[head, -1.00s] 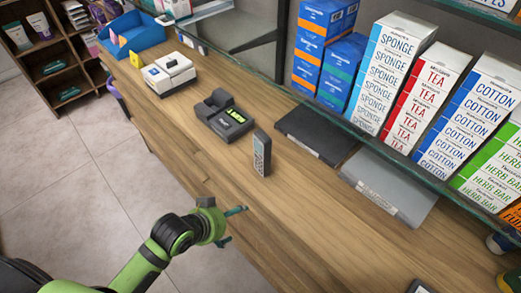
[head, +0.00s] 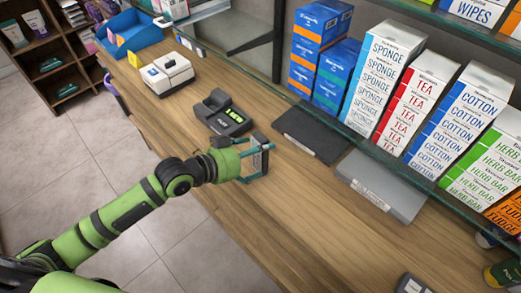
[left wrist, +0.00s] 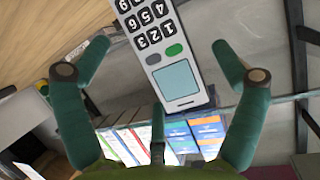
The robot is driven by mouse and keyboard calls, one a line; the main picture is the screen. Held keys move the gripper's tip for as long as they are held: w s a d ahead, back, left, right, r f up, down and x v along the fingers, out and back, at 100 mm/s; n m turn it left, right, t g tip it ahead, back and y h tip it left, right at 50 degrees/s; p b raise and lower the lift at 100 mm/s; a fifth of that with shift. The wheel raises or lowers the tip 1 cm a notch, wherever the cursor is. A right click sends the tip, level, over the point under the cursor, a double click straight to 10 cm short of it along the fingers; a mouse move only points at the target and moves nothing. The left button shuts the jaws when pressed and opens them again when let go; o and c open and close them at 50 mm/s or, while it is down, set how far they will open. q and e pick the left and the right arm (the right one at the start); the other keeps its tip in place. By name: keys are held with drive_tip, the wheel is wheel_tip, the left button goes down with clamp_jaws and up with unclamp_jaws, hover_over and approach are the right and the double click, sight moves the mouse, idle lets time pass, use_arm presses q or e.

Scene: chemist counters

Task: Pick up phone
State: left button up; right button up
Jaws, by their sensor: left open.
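The left gripper is open and does not appear to be pressing on the phone. My right gripper is not in view.
A black phone base (head: 222,113) with a lit display stands just behind the phone.

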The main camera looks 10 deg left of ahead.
use_arm(q)
drive_tip(key=shift+x, duration=1.3)
drive_tip(key=shift+r, duration=0.1)
drive_tip(key=c, duration=1.3)
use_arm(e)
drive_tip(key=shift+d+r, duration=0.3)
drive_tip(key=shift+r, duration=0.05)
use_arm(q)
drive_tip(key=shift+c, duration=0.2)
